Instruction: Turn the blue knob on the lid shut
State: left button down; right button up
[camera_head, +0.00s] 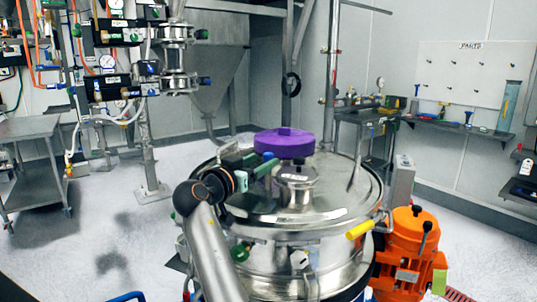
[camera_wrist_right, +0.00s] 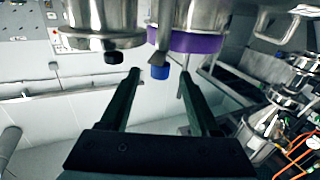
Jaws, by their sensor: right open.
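The blue knob (camera_head: 268,157) stands on the round steel lid (camera_head: 335,213), beside the lid's raised steel cap (camera_head: 297,176). In the right wrist view, which looks upside down, the blue knob (camera_wrist_right: 160,71) appears between the two dark fingers. My right gripper (camera_head: 257,164) reaches in over the lid from the left, its fingers spread; it also shows in the right wrist view (camera_wrist_right: 160,76). A gap shows between the knob and each finger there; I cannot tell the depth exactly. My left gripper is not in view.
A purple disc (camera_head: 284,143) sits behind the cap. A yellow handle (camera_head: 360,229) is at the lid's right edge, near an orange motor (camera_head: 405,250). Steel pipes and a hopper (camera_head: 218,85) stand behind.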

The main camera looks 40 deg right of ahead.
aim_at(265, 159)
jog(key=shift+x, duration=2.05)
jog(key=shift+c, duration=0.3)
grip_shut()
